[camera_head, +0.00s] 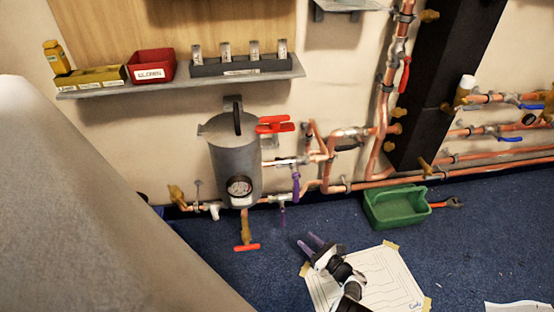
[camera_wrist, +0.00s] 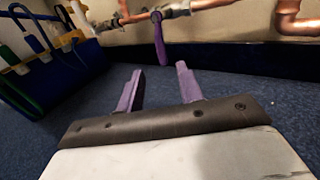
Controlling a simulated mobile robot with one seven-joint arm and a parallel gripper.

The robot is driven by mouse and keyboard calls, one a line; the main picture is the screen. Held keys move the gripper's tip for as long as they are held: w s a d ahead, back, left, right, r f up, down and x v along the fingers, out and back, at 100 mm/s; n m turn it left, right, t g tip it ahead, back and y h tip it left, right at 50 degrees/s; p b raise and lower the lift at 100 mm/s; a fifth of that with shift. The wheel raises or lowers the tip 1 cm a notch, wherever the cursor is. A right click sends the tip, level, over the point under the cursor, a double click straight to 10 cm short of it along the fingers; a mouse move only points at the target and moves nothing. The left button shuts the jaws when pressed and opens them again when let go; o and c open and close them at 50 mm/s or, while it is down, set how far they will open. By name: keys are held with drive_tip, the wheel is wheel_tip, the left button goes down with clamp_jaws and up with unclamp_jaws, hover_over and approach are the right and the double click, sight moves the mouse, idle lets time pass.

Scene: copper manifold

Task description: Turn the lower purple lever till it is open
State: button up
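The lower purple lever (camera_head: 282,214) hangs down from a valve on the lowest copper pipe, just above the floor. A second purple lever (camera_head: 296,186) hangs from the pipe above it. My gripper (camera_head: 309,242) has purple fingers, spread apart and empty, low over the floor in front of the pipes. In the wrist view a purple lever (camera_wrist: 159,40) hangs from a metal valve ahead of my gripper (camera_wrist: 158,73), roughly in line with the gap between the fingertips. It is apart from them; it looks like the lower one, though its neighbour is not visible.
A grey cylinder with a gauge (camera_head: 236,165) stands left of the levers. A red handle (camera_head: 246,248) sits low below it. A green tote (camera_head: 395,207) and a taped paper sheet (camera_head: 385,275) lie to the right. A blue-green tool holder (camera_wrist: 45,65) stands left in the wrist view.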

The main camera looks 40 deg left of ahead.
sight(284, 221)
drive_tip(key=a+b, duration=0.1)
drive_tip(key=a, duration=0.3)
drive_tip(key=w+a+b, duration=0.1)
drive_tip(key=a+b, duration=0.1)
drive_tip(key=a, duration=0.2)
drive_tip(key=a+b, duration=0.2)
drive_tip(key=a, duration=0.3)
drive_tip(key=shift+w+f, duration=0.15)
drive_tip(key=shift+w, duration=0.05)
drive_tip(key=shift+a, duration=0.4)
clamp_jaws()
